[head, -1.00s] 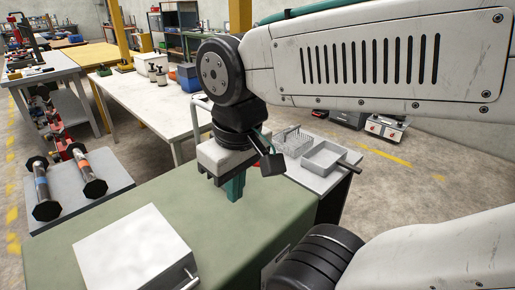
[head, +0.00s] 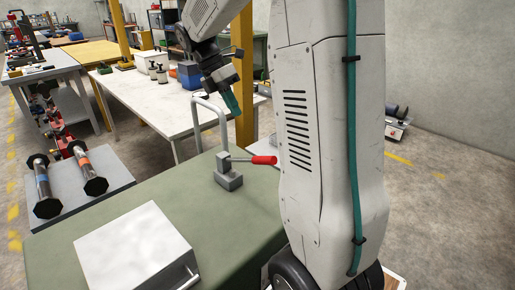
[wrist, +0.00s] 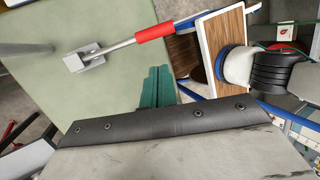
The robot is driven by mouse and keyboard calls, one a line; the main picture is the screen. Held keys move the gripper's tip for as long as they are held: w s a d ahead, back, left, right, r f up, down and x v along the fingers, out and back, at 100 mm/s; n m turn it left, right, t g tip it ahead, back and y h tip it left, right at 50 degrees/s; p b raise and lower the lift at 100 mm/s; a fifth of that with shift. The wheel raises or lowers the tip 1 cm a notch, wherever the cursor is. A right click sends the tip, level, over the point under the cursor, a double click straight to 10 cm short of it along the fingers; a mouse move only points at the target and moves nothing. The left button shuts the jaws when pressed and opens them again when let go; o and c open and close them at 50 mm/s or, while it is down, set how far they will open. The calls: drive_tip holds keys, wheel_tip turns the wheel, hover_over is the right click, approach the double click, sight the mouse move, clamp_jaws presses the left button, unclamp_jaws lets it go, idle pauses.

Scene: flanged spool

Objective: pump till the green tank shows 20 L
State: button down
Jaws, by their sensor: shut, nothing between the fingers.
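A small grey hand pump (head: 229,180) stands on the green-topped table (head: 150,190). It has a tall bent pipe and a lever with a red grip (head: 264,160) sticking out to the right. In the wrist view the red grip (wrist: 155,32) and the pump base (wrist: 85,60) lie beyond my fingers, apart from them. My gripper (head: 232,103), with teal fingers, is raised above and behind the pump, touching nothing. Its fingers (wrist: 157,88) are together and empty. I cannot make out a green tank or any litre reading.
A white box (head: 135,250) sits at the green table's front. Two flanged spools (head: 87,172) lie on a grey surface at left. A white table (head: 150,95) with containers stands behind. My arm hides the area right of the pump.

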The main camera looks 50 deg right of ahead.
sight(258, 158)
drive_tip(key=shift+w+d+f+n, duration=0.35)
drive_tip(key=shift+w+d+n, duration=0.2)
drive_tip(key=shift+d, duration=0.25)
drive_tip(key=x, duration=1.4)
drive_tip(key=shift+s+r, duration=0.1)
drive_tip(key=shift+s, duration=0.2)
